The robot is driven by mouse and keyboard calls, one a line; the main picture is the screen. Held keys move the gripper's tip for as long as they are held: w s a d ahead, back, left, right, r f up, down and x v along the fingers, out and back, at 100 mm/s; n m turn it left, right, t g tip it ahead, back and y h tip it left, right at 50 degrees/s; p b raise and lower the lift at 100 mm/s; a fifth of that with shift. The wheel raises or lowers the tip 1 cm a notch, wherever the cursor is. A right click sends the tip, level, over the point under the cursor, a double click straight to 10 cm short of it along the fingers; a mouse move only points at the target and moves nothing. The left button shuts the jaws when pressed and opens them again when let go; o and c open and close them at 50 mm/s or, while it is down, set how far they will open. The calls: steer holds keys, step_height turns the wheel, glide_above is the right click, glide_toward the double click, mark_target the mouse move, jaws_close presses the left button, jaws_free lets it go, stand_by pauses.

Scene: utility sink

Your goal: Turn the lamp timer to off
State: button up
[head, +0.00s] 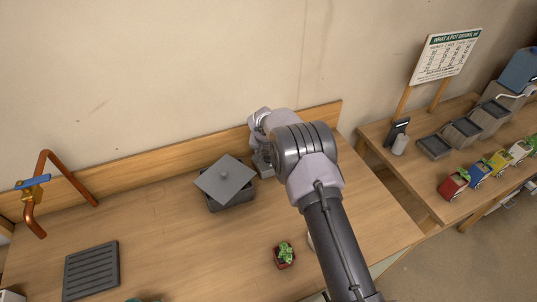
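I cannot make out the lamp timer for sure in the head view; my arm may hide it. My gripper (263,162) is at the back of the wooden bench, close to the low backboard and just right of a dark grey box. My wrist and arm cover most of it. I cannot see its fingertips clearly, nor whether they touch or hold anything.
The dark grey box (232,203) has a lid (225,180) lying askew on it. A small red pot with a plant (285,255) stands near my arm. A slatted dark tray (92,270) and a copper pipe with blue lever (33,182) are at left.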

steer(key=shift+w+f, duration=0.2)
steer(key=shift+f, duration=0.1)
jaws_close()
